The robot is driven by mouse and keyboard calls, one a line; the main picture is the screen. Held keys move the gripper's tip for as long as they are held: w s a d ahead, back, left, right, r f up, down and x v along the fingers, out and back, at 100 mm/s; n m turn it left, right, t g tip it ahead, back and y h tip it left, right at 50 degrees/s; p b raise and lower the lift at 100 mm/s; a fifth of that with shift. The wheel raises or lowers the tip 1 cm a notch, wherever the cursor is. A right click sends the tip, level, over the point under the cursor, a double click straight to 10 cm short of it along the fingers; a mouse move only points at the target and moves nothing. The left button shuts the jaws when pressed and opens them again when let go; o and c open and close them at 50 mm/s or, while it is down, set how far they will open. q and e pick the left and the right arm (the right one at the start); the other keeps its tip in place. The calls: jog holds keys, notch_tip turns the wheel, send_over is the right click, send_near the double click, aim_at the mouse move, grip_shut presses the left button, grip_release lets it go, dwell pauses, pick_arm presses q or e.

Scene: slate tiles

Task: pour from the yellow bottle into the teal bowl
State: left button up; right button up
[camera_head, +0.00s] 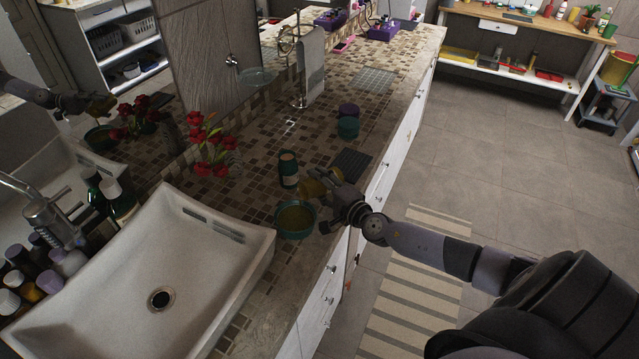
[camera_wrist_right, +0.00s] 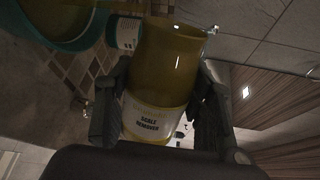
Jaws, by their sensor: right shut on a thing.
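The yellow bottle (camera_head: 316,186) is in my right gripper (camera_head: 334,187), tilted well over, with its mouth end toward the left. In the right wrist view the bottle (camera_wrist_right: 165,60) sits between both fingers and has a pale "scale remover" label. The teal bowl (camera_head: 283,231) stands on the tiled counter near the front edge, just below and left of the bottle. Its inside looks yellowish. Its rim also shows in the wrist view (camera_wrist_right: 85,40). A thin yellowish strip lies above the bowl there; I cannot tell whether it is liquid. My left gripper is not seen.
A dark teal bottle (camera_head: 288,168) stands close behind the bowl. A white sink (camera_head: 190,265) lies left of it. Red flowers (camera_head: 208,145), a dark ribbed mat (camera_head: 352,164) and stacked round containers (camera_head: 347,122) are farther back. A mirror runs along the left wall.

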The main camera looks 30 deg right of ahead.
jog(key=shift+r, duration=0.15)
jog(key=shift+b, duration=0.3)
jog(key=m+b, duration=0.2)
jog(key=shift+r+m+y, duration=0.1)
jog(key=shift+m+y, duration=0.2)
jog(key=shift+m, duration=0.1)
jog(key=shift+r+m+y+b, duration=0.3)
jog(key=shift+r+m+b, duration=0.25)
jog(key=shift+m, duration=0.35)
jog(key=shift+m+b, duration=0.3)
jog(key=m+b, duration=0.2)
jog(key=m, duration=0.1)
jog(key=r+m+y+b, duration=0.1)
jog(key=m+b, duration=0.1)
jog(key=shift+r+m+t, duration=0.15)
jog(key=shift+m+t, duration=0.25)
jog(key=shift+r+m+b, duration=0.35)
jog(key=shift+m+b, duration=0.1)
jog(key=shift+m, duration=0.45)
jog(key=shift+r+m+t, duration=0.3)
jog(key=shift+r+m, duration=0.25)
jog(key=shift+m, duration=0.55)
